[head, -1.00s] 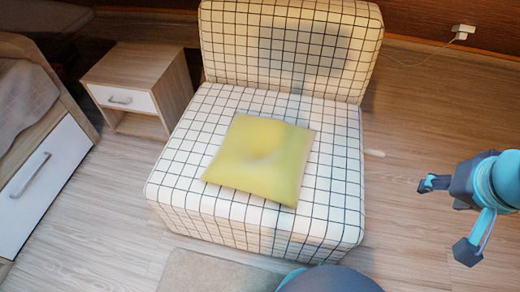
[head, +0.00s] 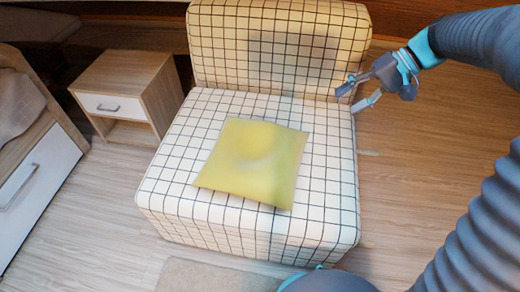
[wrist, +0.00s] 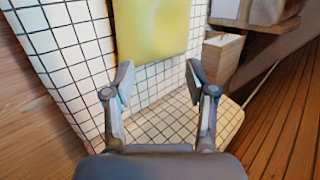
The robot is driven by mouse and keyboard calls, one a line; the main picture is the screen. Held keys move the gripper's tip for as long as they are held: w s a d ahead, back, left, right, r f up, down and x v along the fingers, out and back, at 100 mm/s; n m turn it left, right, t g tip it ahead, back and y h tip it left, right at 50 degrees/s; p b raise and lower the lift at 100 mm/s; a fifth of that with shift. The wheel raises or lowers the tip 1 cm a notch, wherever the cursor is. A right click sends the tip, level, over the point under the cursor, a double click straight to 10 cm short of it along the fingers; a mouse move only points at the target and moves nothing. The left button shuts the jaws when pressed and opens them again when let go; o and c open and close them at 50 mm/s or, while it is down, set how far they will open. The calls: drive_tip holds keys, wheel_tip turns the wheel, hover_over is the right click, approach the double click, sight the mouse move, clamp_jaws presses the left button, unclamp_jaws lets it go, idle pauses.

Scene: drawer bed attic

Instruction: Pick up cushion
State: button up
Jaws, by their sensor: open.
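A yellow-green square cushion (head: 250,163) lies flat on the seat of a white armless chair (head: 175,205) with a dark grid pattern. My gripper (head: 348,98) is open and empty near the right end of the chair's backrest, to the right of and behind the cushion, apart from it. In the wrist view, the cushion (wrist: 152,28) shows at the top, beyond the two spread fingers of my gripper (wrist: 158,75). Its far part is cut off by the frame edge there.
A small wooden nightstand (head: 130,95) with a white drawer stands left of the chair. A bed with a white drawer front (head: 38,188) is at the far left. A pale rug (head: 205,276) lies in front. Bare wooden floor is open to the right.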

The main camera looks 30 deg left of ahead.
drive_tip(key=w+a+f+n+g+y, duration=0.2)
drive_tip(key=w+a+f+g+y, duration=0.15)
drive_tip(key=w+a+f, duration=0.45)
drive_tip(key=n+g+y+b, duration=0.1)
drive_tip(key=n+g+y, duration=0.1)
drive_tip(key=g, duration=0.3)
approach(275, 129)
wheel_tip(275, 129, up, 6)
drive_tip(key=s+a, duration=0.1)
drive_tip(key=a, duration=0.1)
drive_tip(key=shift+t, duration=0.25)
wheel_tip(275, 129, down, 7)
drive_tip(key=shift+a+f, duration=0.1)
drive_tip(key=shift+x, duration=0.95)
drive_tip(key=shift+p+x, duration=0.3)
drive_tip(key=shift+x, duration=2.55)
clamp_jaws()
